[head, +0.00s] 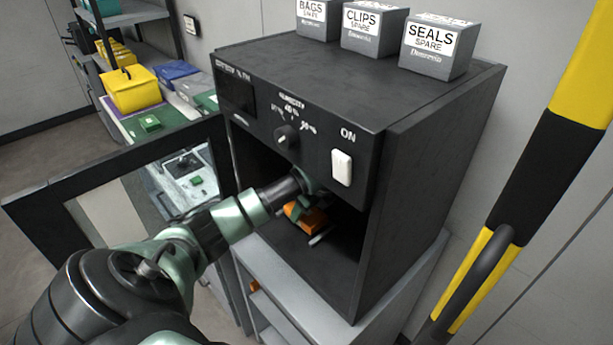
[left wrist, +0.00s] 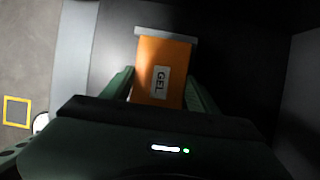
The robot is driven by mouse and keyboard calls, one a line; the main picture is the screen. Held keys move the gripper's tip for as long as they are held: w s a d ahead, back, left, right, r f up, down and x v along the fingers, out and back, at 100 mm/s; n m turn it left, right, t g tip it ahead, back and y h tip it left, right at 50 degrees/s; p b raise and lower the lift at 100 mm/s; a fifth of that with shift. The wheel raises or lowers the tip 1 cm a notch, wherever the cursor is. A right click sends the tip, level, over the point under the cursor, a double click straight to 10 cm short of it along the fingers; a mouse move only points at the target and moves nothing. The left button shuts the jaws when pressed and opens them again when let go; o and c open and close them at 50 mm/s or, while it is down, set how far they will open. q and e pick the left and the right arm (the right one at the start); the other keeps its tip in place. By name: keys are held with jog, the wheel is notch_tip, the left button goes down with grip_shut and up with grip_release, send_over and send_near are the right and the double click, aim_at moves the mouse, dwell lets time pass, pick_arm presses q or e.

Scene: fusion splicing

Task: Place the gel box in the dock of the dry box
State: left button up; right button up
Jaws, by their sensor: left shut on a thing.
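The dry box (head: 420,135) is a dark cabinet with its glass door (head: 110,205) swung open to the left. My left arm reaches in through the opening. My left gripper (head: 308,205) is inside and shut on the orange gel box (head: 303,216). In the left wrist view the gel box (left wrist: 163,70) sits between the two green fingers (left wrist: 160,92), with its GEL label showing and a pale strip at its far end. The dock cannot be made out in the dark interior. My right gripper is not in view.
The dry box's front panel has a knob (head: 286,136) and a white ON switch (head: 342,167). Boxes of bags (head: 318,22), clips (head: 373,32) and seals (head: 437,48) stand on top. A yellow-black post (head: 530,175) is at the right.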

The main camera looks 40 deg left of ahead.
pick_arm(q)
jog(key=shift+f, duration=0.1)
jog(key=shift+f+b, duration=0.55)
jog(key=o, duration=1.7)
jog(key=shift+o, duration=0.2)
